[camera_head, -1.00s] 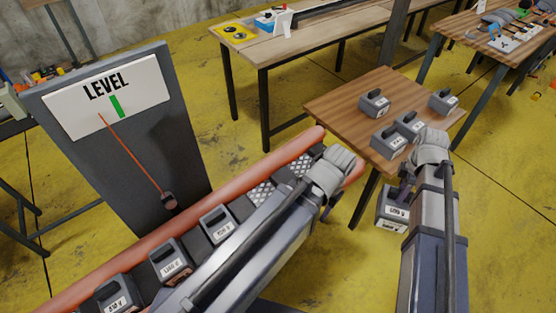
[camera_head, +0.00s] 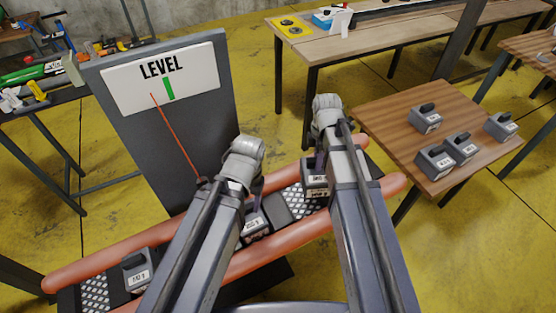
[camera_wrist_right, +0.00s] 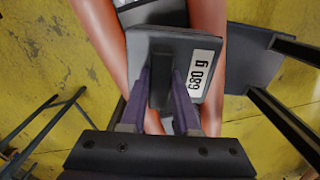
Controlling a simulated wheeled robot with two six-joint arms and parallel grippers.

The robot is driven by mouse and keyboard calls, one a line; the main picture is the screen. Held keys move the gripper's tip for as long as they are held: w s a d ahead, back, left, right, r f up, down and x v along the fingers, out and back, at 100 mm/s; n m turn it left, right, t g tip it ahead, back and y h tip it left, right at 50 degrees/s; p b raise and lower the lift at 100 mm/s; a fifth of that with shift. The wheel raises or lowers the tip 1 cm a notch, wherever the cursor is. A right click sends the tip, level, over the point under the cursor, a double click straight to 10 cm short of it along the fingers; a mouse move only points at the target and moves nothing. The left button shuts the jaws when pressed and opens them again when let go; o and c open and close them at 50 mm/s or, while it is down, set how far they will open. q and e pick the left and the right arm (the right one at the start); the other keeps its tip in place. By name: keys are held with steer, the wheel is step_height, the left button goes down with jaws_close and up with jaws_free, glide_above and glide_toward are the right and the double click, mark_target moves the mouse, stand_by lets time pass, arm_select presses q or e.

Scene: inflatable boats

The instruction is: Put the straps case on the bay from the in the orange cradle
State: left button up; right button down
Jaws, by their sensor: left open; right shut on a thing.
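The orange cradle (camera_head: 75,277) is two long orange tubes around a dark deck with cases and chequered bays (camera_head: 95,292). My right gripper (camera_head: 320,162) is shut on the handle of a grey case (camera_head: 314,191), held over the cradle's right part beside a chequered bay (camera_head: 305,203). In the right wrist view, this case (camera_wrist_right: 205,55) reads "680 g"; I cannot confirm it is the straps case. My left gripper (camera_head: 255,192) is open over another grey case (camera_head: 256,224) in the cradle, partly hidden by my arm. A further case (camera_head: 137,274) sits at the left.
A grey board with a "LEVEL" sign (camera_head: 163,80) stands behind the cradle, its red needle (camera_head: 176,138) left of the green mark. A wooden table (camera_head: 385,108) at right carries several grey cases (camera_head: 460,147). A long bench (camera_head: 380,32) stands behind.

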arm_select(q)
steer(key=shift+o, duration=0.2)
steer(key=shift+a+r+p, duration=0.1)
steer(key=shift+r+p, duration=0.3)
steer(key=shift+r, duration=0.05)
arm_select(e)
steer(key=s+a+r+n+h, duration=0.1)
steer(key=a+n, duration=0.3)
steer(key=a, duration=0.3)
steer(key=shift+s, duration=0.2)
arm_select(q)
steer(key=shift+f, duration=0.25)
arm_select(e)
steer(key=shift+f, duration=0.2)
arm_select(q)
steer(key=shift+f+b, duration=5.55)
steer(key=shift+b, duration=0.25)
arm_select(e)
step_height(320, 180, down, 11)
steer(key=d, duration=0.1)
steer(key=shift+w+d, duration=0.15)
steer(key=shift+w, duration=0.05)
